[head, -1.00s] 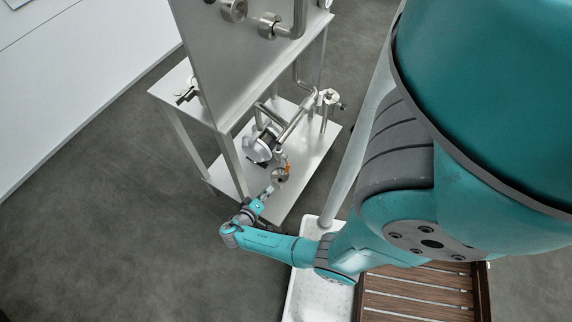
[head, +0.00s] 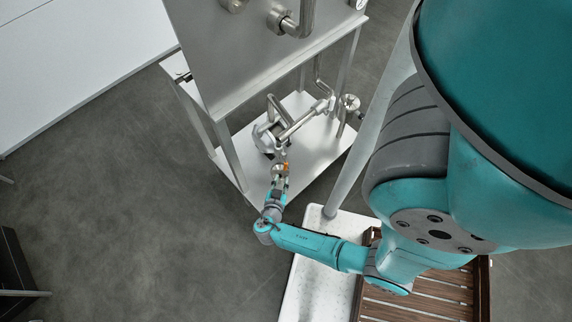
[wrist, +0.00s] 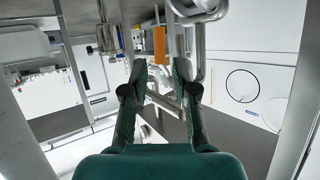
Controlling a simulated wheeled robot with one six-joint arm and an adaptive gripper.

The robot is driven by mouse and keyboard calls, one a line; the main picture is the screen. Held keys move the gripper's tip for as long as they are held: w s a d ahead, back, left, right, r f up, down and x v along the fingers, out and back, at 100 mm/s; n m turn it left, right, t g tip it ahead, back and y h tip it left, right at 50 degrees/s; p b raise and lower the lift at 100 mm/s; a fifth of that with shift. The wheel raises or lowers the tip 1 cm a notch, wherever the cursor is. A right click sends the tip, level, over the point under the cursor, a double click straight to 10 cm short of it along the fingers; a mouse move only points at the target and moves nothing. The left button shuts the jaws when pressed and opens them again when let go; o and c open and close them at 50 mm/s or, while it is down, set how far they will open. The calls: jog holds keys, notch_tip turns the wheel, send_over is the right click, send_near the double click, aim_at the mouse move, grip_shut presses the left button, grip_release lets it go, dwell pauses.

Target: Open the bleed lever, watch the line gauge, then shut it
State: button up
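The bleed lever appears as a small orange handle (head: 285,167) low on the pipework in the head view. In the wrist view the orange handle (wrist: 159,45) hangs upright just past my fingertips, in line with the gap between them. My gripper (wrist: 160,68) is open, its two dark green fingers apart with nothing visibly held. In the head view my gripper (head: 279,180) is right by the orange handle; contact cannot be told. A round dial gauge (head: 358,3) is cut off at the top edge, and its reading is too small to tell.
A steel frame with a lower shelf (head: 318,150) carries pipes and a pump-like body (head: 265,137). Frame legs (head: 229,155) stand left of my gripper. A white tray (head: 318,270) and a brown slatted platform (head: 420,300) lie below my arm.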

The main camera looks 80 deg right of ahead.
aim_at(285, 168)
jog(key=shift+x, duration=4.6)
grip_shut()
